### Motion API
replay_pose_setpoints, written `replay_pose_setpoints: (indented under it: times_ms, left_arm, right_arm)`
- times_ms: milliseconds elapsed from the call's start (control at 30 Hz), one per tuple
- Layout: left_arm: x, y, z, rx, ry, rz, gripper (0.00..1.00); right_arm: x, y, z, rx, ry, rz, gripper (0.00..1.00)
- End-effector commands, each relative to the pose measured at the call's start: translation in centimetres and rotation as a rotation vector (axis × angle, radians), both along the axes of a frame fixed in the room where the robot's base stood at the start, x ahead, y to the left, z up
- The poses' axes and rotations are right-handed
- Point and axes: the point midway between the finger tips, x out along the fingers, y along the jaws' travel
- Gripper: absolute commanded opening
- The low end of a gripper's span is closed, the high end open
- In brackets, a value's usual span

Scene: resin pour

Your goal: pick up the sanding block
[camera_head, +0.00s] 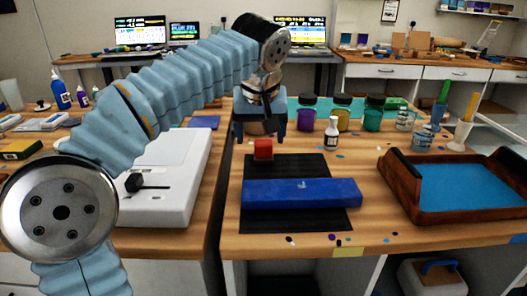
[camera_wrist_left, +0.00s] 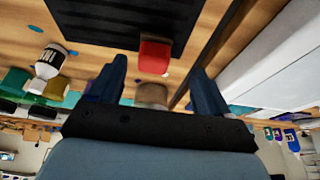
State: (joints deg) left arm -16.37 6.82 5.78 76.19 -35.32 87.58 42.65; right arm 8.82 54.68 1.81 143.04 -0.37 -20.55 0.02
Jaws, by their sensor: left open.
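A small grey-brown block (camera_wrist_left: 152,95), which looks like the sanding block, shows between my left fingers in the left wrist view, partly hidden by the gripper. In the head view it is mostly hidden behind the gripper. A small red block (camera_head: 263,148) sits just nearer to me, at the far edge of the black mat (camera_head: 290,168); it also shows in the left wrist view (camera_wrist_left: 154,55). I cannot tell for certain which one is the sanding block. My left gripper (camera_head: 259,132) is open and points down, its fingers either side of the grey-brown block. My right gripper is out of view.
A long blue box (camera_head: 302,193) lies across the mat. Lidded jars (camera_head: 343,115) and a white bottle (camera_head: 332,133) stand right of my gripper. A wooden tray with a blue inside (camera_head: 400,190) is at the right. A white machine (camera_head: 172,190) stands left.

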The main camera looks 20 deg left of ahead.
Motion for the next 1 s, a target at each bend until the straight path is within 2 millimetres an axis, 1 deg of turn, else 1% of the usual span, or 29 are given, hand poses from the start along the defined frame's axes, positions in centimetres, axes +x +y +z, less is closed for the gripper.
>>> replay_pose_setpoints:
  times_ms: [67, 267, 300, 400, 667, 1000]
  left_arm:
    - [0.3, 0.1, -0.5, 0.0, 0.002, 0.0, 0.79]
    - [2.6, 0.4, -2.8, 0.0, 0.004, 0.001, 0.79]
    - [2.7, 0.5, -3.4, 0.001, 0.004, 0.001, 0.79]
    - [3.0, 0.7, -4.3, 0.001, 0.003, 0.001, 0.79]
    - [3.2, 0.7, -4.6, 0.0, 0.0, 0.0, 0.79]
    - [3.1, 0.7, -4.6, 0.0, 0.0, 0.0, 0.27]
  right_arm:
    - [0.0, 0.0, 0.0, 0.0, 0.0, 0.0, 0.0]
    - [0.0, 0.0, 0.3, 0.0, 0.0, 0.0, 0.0]
    - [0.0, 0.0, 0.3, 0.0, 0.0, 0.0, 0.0]
    - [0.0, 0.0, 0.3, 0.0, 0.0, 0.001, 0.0]
    - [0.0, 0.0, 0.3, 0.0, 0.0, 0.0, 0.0]
    - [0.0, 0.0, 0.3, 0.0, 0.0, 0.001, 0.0]
